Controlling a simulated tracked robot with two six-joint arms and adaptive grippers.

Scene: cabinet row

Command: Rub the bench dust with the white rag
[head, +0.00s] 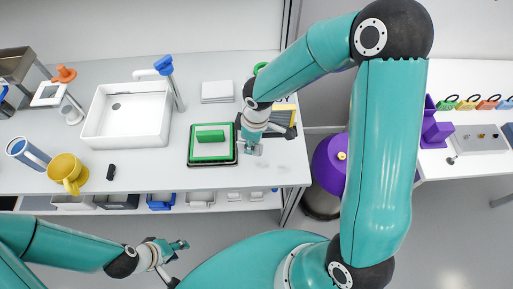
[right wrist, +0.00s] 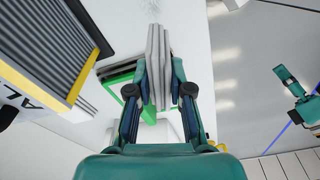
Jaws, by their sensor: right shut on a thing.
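My right gripper (head: 252,149) is over the right part of the white bench (head: 150,181). It is shut on the white rag, a pale grey-white folded cloth (right wrist: 158,65) that stands between its fingers in the right wrist view. Faint grey specks, which look like the bench dust (right wrist: 172,40), show on the bench beyond the rag. Whether the rag touches the bench I cannot tell. My left gripper (head: 178,262) is in front of the bench, low in the head view, open and empty.
A black-and-green tray with a green block (head: 210,134) lies just left of my right gripper. A ribbed dark board with a yellow edge (right wrist: 45,45) lies beside it. A purple bin (head: 329,165) is right.

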